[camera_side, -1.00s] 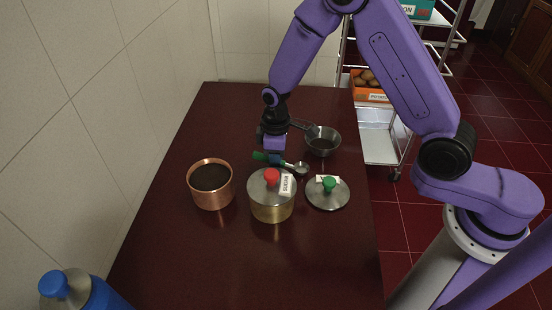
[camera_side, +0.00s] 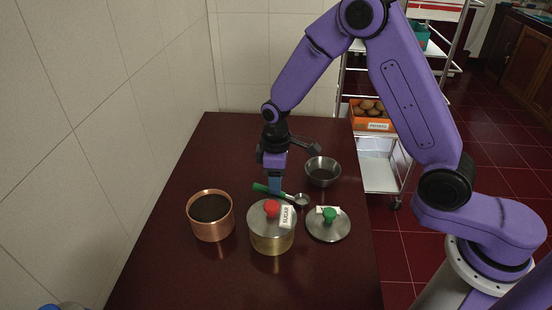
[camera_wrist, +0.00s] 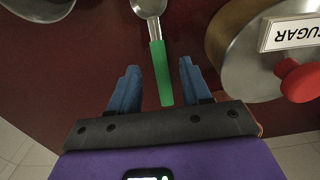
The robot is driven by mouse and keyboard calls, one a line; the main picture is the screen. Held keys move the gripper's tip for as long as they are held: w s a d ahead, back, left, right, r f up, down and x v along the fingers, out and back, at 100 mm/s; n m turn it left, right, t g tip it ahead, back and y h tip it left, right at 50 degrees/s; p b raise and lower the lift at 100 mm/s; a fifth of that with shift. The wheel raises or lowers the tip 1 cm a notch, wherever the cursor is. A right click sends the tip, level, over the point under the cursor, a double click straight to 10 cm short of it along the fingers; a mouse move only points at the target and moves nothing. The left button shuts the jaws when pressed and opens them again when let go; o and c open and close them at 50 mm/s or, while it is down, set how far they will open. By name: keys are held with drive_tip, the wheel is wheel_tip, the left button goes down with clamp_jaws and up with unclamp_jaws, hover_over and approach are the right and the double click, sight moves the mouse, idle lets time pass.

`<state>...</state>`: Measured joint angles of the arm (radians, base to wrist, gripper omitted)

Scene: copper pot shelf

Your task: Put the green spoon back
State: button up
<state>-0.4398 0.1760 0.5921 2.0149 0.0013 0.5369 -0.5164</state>
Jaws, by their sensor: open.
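The green spoon (camera_side: 262,188) has a green handle and a metal bowl end. It lies on the dark red table behind the lidded pot in the side view. In the wrist view the green handle (camera_wrist: 160,72) runs between my two blue fingers, with the metal part toward the top edge. My gripper (camera_side: 275,187) is open and empty just over the handle, a finger on each side; the fingers (camera_wrist: 158,68) do not visibly touch it. The exact height over the handle cannot be told.
The pot labelled SUGAR (camera_side: 270,238) with a red knob stands close to the spoon. The front of the table (camera_side: 200,285) is clear.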

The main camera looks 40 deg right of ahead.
wheel_tip(320, 180, up, 8)
drive_tip(key=shift+r, duration=0.15)
drive_tip(key=shift+s, duration=0.1)
drive_tip(key=s+d+r+n, duration=0.1)
drive_tip(key=s+d+r, duration=0.1)
drive_tip(key=s, duration=0.7)
drive_tip(key=s+d+r+n, duration=0.1)
drive_tip(key=s+d, duration=0.3)
drive_tip(key=s, duration=0.6)
drive_tip(key=s+d+r+n, duration=0.1)
drive_tip(key=s+d+r, duration=0.1)
drive_tip(key=s, duration=0.7)
drive_tip(key=shift+s+d+r+n, duration=0.3)
drive_tip(key=shift+s+d+r, duration=0.1)
drive_tip(key=shift+d, duration=0.3)
